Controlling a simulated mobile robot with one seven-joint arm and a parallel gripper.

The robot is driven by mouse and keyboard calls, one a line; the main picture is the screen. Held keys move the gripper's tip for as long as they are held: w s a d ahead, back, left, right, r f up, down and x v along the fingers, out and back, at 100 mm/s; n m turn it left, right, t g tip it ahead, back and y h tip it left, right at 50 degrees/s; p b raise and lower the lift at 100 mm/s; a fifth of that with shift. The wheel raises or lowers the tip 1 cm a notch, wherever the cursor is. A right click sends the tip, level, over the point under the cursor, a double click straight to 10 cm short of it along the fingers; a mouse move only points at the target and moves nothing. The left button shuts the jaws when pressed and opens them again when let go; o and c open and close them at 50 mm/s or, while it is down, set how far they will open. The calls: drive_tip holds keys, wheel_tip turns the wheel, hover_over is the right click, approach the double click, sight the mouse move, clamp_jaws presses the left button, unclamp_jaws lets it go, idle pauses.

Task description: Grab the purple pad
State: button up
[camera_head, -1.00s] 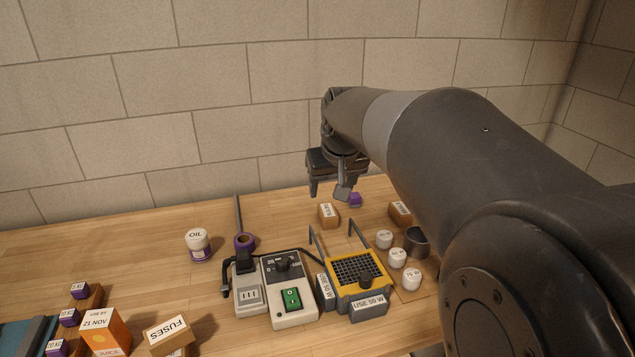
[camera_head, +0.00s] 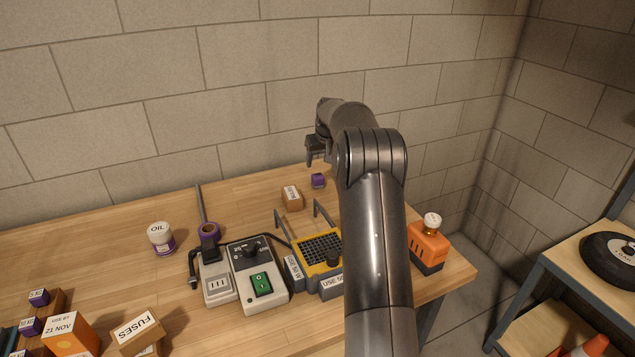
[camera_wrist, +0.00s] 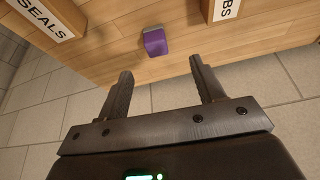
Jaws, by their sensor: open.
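The purple pad (camera_head: 318,181) is a small purple block near the back edge of the wooden table, right of a small brown box. In the wrist view the purple pad (camera_wrist: 155,42) lies on the wood beyond my fingertips, with a greyish strip along its far side. My gripper (camera_head: 316,158) is above and behind the pad in the head view. In the wrist view my gripper (camera_wrist: 160,80) is open, with nothing between its fingers. The pad is apart from both fingers.
A SEALS box (camera_wrist: 50,20) and another labelled box (camera_wrist: 228,12) flank the pad in the wrist view. A yellow-framed heater (camera_head: 322,250), a grey switch box (camera_head: 257,275) and an orange container (camera_head: 428,247) stand nearer. My arm hides part of the table's right side.

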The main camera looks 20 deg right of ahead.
sight(319, 178)
drive_tip(key=x, duration=0.8)
drive_tip(key=d+x, duration=0.1)
drive_tip(key=x, duration=0.3)
drive_tip(key=shift+f, duration=0.3)
drive_tip(key=shift+c, duration=0.3)
drive_tip(key=c, duration=1)
drive_tip(key=shift+r, duration=0.15)
